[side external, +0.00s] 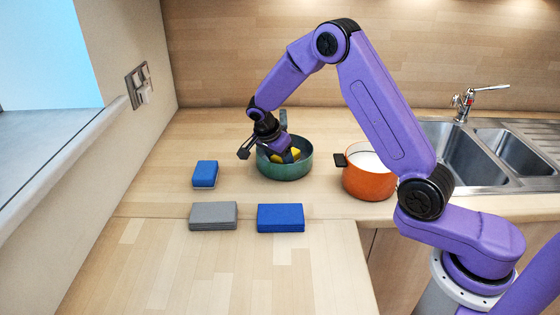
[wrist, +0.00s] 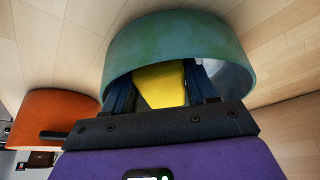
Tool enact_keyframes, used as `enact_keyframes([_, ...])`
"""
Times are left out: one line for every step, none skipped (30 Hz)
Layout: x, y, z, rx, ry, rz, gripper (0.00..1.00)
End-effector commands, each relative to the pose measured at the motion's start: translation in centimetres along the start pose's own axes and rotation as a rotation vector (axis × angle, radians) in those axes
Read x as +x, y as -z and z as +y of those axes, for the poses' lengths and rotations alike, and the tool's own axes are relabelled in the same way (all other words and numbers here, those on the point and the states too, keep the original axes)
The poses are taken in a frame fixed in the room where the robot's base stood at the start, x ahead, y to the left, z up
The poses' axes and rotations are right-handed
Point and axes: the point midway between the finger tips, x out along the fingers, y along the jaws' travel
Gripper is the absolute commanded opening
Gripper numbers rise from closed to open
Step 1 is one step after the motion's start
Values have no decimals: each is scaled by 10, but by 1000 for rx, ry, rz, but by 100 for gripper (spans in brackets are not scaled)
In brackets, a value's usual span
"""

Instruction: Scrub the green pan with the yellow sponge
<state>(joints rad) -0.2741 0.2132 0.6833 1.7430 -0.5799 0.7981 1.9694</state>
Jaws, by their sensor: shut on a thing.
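The green pan (side external: 286,170) stands on the wooden counter, left of the orange pot. In the wrist view its curved green wall (wrist: 175,40) fills the upper middle. The yellow sponge (side external: 291,155) is inside the pan, partly hidden by my gripper. My gripper (side external: 287,155) points down into the pan and is shut on the sponge. In the wrist view the sponge (wrist: 160,83) sits between the two dark fingers of my gripper (wrist: 162,90). I cannot tell whether the sponge touches the pan's floor.
An orange pot (side external: 368,172) with a dark handle stands close on the right. A blue sponge (side external: 205,174), a grey block (side external: 213,215) and a blue block (side external: 281,217) lie left and in front. A steel sink (side external: 462,160) is at the right. The back left counter is clear.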

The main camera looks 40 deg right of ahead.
Motion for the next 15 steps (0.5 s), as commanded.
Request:
enact_keyframes([-5, 2, -1, 1, 3, 0, 32])
enact_keyframes([-7, 3, -1, 2, 4, 0, 32])
enact_keyframes([-10, 5, -1, 2, 4, 0, 32])
enact_keyframes([-13, 6, -1, 2, 4, 1, 32])
enact_keyframes([-15, 7, -1, 1, 4, 1, 32])
enact_keyframes([-18, 8, -1, 2, 5, 1, 32])
enact_keyframes([-21, 9, -1, 2, 5, 0, 32])
enact_keyframes([-23, 10, -1, 3, 5, 0, 32])
enact_keyframes([-26, 12, -1, 2, 4, 0, 32])
enact_keyframes([-29, 13, -1, 2, 4, 1, 32])
enact_keyframes([-31, 14, -1, 1, 5, 1, 32])
enact_keyframes([-34, 15, -1, 1, 5, 1, 32])
enact_keyframes([-36, 16, -1, 1, 4, 1, 32])
enact_keyframes([-38, 17, -1, 2, 4, 1, 32])
enact_keyframes([-40, 18, -1, 2, 3, 1, 32])
